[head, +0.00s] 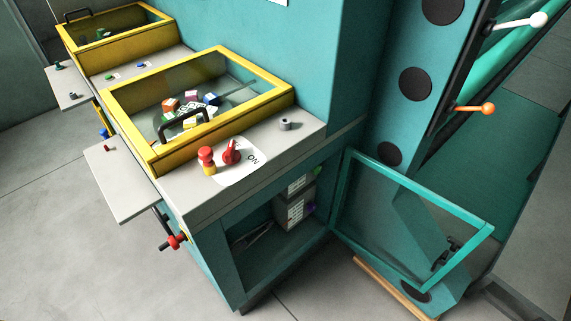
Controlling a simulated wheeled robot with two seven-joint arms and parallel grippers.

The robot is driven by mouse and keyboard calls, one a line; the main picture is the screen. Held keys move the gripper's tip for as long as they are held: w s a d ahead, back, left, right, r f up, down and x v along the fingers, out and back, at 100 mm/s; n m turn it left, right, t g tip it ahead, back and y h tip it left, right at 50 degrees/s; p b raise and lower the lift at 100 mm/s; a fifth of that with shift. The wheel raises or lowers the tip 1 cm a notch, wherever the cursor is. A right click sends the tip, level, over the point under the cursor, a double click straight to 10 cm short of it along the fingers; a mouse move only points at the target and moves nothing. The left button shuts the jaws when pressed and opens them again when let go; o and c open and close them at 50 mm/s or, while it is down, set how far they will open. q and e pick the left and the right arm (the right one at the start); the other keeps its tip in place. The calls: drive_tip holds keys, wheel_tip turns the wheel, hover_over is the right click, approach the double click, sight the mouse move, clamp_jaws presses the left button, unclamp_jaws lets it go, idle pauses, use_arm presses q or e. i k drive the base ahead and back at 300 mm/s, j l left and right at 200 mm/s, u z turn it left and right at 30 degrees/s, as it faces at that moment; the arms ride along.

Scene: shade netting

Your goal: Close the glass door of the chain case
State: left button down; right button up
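A glass door with a teal frame (462,212) stands wide open at the right of the head view. Its left edge meets the right side of a low teal case (222,258), and the door swings out to the right. A small dark fitting (447,252) shows near the door's lower right corner; I cannot tell whether it is a handle. The case's opening faces me, with small boxes (294,212) and a thin metal tool (252,236) inside. Neither of my grippers is in view.
Above the case is a grey worktop with a red knob (231,152), a red-and-yellow button (207,160) and a yellow-framed glass lid (275,100). A grey side shelf (120,182) juts left. Levers with white (538,20) and orange (488,108) knobs stick out at right.

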sight(485, 230)
drive_tip(key=i+l+z, duration=0.1)
drive_tip(key=l, duration=0.3)
drive_tip(key=i+l+z, duration=0.1)
drive_tip(key=l, duration=0.3)
drive_tip(key=i+l, duration=0.1)
drive_tip(key=l, duration=0.3)
drive_tip(key=i+l+z, duration=0.15)
drive_tip(key=l, duration=0.25)
